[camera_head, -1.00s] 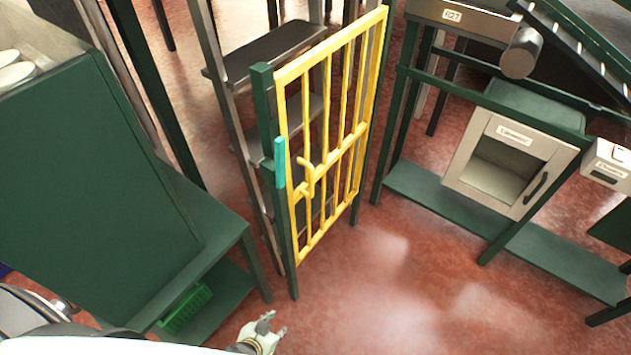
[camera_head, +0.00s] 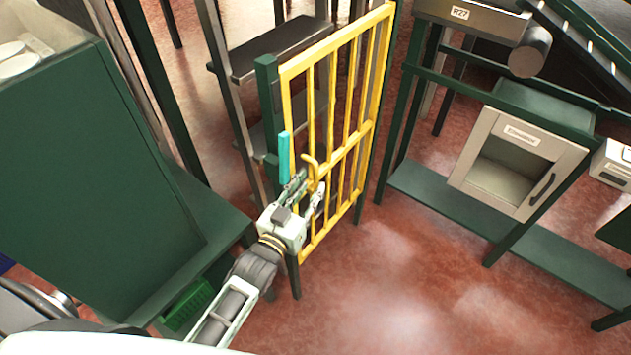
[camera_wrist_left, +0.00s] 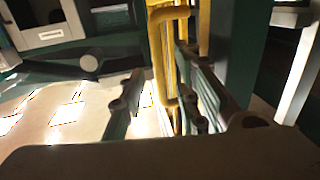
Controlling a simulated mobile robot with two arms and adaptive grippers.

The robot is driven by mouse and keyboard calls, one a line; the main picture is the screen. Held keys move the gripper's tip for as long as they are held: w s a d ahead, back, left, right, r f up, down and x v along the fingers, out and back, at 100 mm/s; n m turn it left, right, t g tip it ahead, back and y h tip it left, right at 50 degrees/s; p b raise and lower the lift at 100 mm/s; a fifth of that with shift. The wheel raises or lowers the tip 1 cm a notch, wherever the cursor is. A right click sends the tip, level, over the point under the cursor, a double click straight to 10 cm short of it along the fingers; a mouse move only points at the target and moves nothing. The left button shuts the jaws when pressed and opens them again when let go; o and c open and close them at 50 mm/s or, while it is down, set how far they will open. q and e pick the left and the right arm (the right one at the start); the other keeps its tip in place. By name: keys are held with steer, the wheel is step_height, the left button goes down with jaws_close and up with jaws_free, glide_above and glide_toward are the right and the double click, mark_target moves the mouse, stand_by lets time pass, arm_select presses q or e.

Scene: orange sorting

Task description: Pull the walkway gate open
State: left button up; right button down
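The yellow barred walkway gate (camera_head: 352,130) stands between two dark green posts and looks shut. Its yellow hooked handle (camera_head: 311,168) sticks out on the left side, near a teal block (camera_head: 284,155) on the left post. My left gripper (camera_head: 311,188) is at the handle, its fingers apart on either side of it. In the left wrist view the open fingers of my left gripper (camera_wrist_left: 158,100) flank the yellow gate parts (camera_wrist_left: 161,45). Contact with the handle cannot be made out. My right gripper is not in view.
A large green cabinet (camera_head: 90,170) stands left, with a green basket (camera_head: 187,305) low beside it. A beige box with an opening (camera_head: 515,160) and a green shelf (camera_head: 450,210) stand right. Red floor in front of the gate (camera_head: 390,290) is clear.

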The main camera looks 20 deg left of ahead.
mark_target(314, 181)
arm_select(q)
steer(key=shift+w+d+f+b, duration=0.1)
steer(key=shift+w+b, duration=0.1)
steer(key=shift+w, duration=0.45)
steer(key=shift+w+d+r+b, duration=0.1)
steer(key=shift+w+d+b, duration=0.1)
steer(key=shift+w, duration=0.4)
steer(key=shift+w+d+f+b, duration=0.1)
steer(key=shift+w+b, duration=0.1)
steer(key=shift+w, duration=0.45)
steer(key=shift+a, duration=0.1)
jaws_close()
